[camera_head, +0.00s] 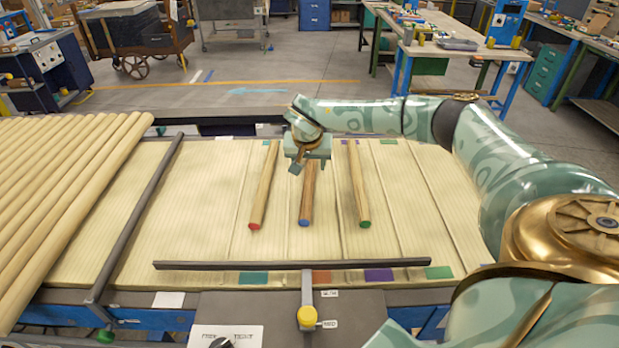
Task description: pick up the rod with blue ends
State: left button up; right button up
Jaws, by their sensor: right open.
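The rod with blue ends (308,196) lies on the pale ribbed bed, pointing away from me, between two other rods. Its near blue end shows; its far end is hidden behind my right gripper. My right gripper (305,164) is open and appears over the far part of this rod, its fingers pointing down. Whether it touches the rod I cannot tell. My left gripper is not in view.
A rod with a red end (264,186) lies to the left and a rod with a green end (358,187) to the right. A dark bar (230,265) crosses in front of them. Several long pale rods (60,180) fill the left side.

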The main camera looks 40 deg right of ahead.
aim_at(310, 173)
jog(key=b+x, duration=0.1)
jog(key=x, duration=0.4)
jog(key=shift+s+f, duration=0.1)
jog(key=shift+f, duration=0.1)
jog(key=shift+r, duration=0.1)
grip_shut()
